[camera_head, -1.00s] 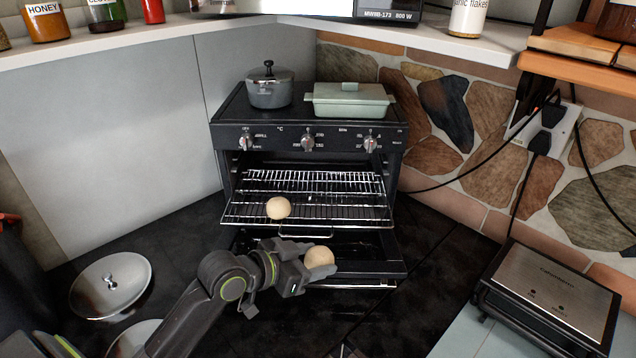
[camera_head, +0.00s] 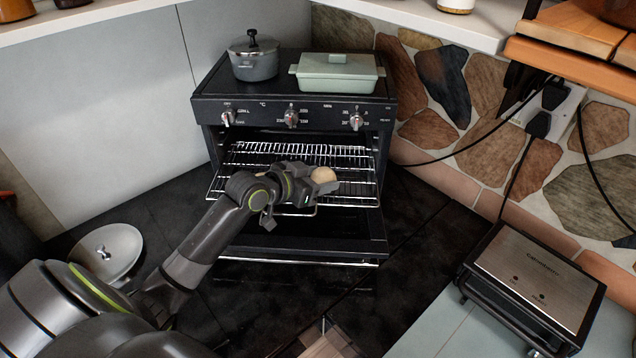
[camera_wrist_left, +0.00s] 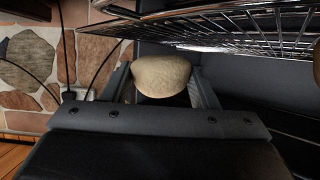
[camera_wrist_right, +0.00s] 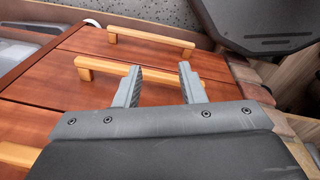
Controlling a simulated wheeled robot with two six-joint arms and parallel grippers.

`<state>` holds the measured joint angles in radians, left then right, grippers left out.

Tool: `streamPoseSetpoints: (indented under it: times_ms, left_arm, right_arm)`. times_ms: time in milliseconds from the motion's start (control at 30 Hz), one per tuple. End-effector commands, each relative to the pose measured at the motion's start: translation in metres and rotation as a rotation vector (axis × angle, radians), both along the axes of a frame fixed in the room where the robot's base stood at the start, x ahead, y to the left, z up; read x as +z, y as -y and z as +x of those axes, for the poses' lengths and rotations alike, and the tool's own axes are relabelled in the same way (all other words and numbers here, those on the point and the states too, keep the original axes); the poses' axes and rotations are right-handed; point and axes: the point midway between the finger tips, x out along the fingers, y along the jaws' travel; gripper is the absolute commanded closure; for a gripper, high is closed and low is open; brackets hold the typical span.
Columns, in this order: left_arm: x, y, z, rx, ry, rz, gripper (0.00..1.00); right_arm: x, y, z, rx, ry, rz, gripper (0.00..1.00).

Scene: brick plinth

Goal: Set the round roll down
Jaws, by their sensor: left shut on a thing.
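The round roll (camera_head: 324,174) is pale and tan. My left gripper (camera_head: 315,182) is shut on it at the oven's wire rack (camera_head: 352,188); I cannot tell whether the roll touches the rack. The left wrist view shows the roll (camera_wrist_left: 161,75) between the fingers, with the rack (camera_wrist_left: 225,28) above and to the right in that picture. A brown rounded thing (camera_wrist_left: 317,75) is cut off at that view's right edge; the roll seen earlier on the rack is hidden in the head view. My right gripper (camera_wrist_right: 160,85) is open and empty above reddish wooden fronts.
The oven door (camera_head: 335,235) is folded down below the rack. A grey pot (camera_head: 254,62) and a green lidded dish (camera_head: 337,72) stand on the oven. A metal lid (camera_head: 108,250) lies left on the dark worktop; a contact grill (camera_head: 535,285) stands at right.

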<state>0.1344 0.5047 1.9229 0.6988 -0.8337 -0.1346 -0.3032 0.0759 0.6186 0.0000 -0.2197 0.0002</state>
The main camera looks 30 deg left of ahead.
Motion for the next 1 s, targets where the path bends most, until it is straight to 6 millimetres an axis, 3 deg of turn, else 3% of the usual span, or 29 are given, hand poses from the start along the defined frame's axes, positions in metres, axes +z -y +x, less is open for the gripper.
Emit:
streamPoseSetpoints:
  times_ms: [167,533,567,700,1000]
  left_arm:
    - [-0.023,0.0,0.0,0.001,-0.003,-0.003,0.67]
    - [-0.028,0.0,0.0,0.0,0.0,0.0,0.67]
    - [-0.027,0.0,0.0,0.0,0.0,0.0,0.44]
    - [-0.027,0.0,0.0,-0.001,0.0,0.0,0.25]
    - [-0.026,0.0,0.0,-0.001,0.0,0.0,0.24]
  right_arm:
    - [0.005,-0.001,0.005,0.002,0.007,0.001,0.64]
    - [0.002,0.001,0.005,0.001,0.007,-0.001,0.64]
    - [0.002,0.001,0.005,0.002,0.007,-0.002,0.64]
    - [0.003,0.003,0.004,0.002,0.006,-0.003,0.64]
    - [0.004,0.004,0.004,0.003,0.004,-0.006,0.64]
